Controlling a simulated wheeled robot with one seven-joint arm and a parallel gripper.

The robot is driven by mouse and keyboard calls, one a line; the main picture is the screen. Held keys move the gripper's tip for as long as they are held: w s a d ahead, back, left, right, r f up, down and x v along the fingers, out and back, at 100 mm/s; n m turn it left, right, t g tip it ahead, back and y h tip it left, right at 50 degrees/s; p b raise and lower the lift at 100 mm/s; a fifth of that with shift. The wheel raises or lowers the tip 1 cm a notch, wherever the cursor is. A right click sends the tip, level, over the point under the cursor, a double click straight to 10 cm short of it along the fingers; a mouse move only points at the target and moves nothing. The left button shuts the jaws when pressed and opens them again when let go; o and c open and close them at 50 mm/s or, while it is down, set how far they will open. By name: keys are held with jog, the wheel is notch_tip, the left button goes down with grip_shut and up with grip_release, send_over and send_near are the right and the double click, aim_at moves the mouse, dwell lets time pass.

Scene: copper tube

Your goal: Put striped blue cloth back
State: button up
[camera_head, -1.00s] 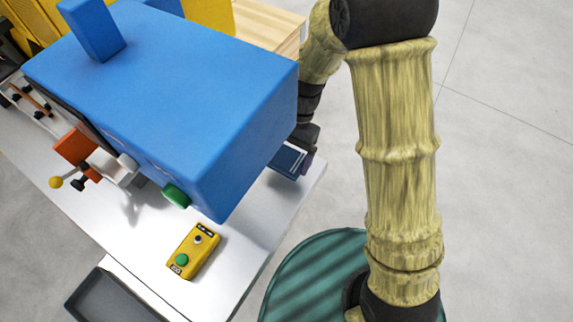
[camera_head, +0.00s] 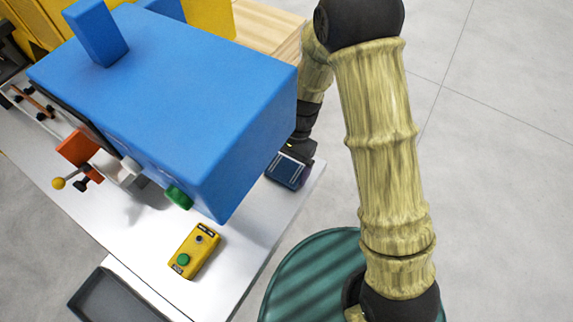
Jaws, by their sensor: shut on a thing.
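The striped blue cloth (camera_head: 287,171) is a small dark blue folded piece with pale stripes. It shows at the right corner of the white table, just right of the big blue machine housing. My gripper (camera_head: 296,152) is at the cloth's upper edge and is shut on it. The fingertips are small and partly hidden by the wrist. I cannot tell whether the cloth touches the tabletop or hangs just above it.
The blue machine housing (camera_head: 170,95) stands close left of my gripper. A yellow control box (camera_head: 195,251) with a green button lies on the white table (camera_head: 240,245). A grey tray (camera_head: 112,302) is at the lower left. A wooden surface (camera_head: 268,30) lies behind.

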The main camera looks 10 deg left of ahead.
jog(key=shift+f, duration=0.15)
jog(key=o, duration=0.7)
jog(key=shift+w, duration=0.1)
jog(key=shift+r, duration=0.35)
jog(key=b+v, duration=0.1)
jog(key=v, duration=1)
jog(key=shift+w+r, duration=0.1)
jog(key=shift+r, duration=0.2)
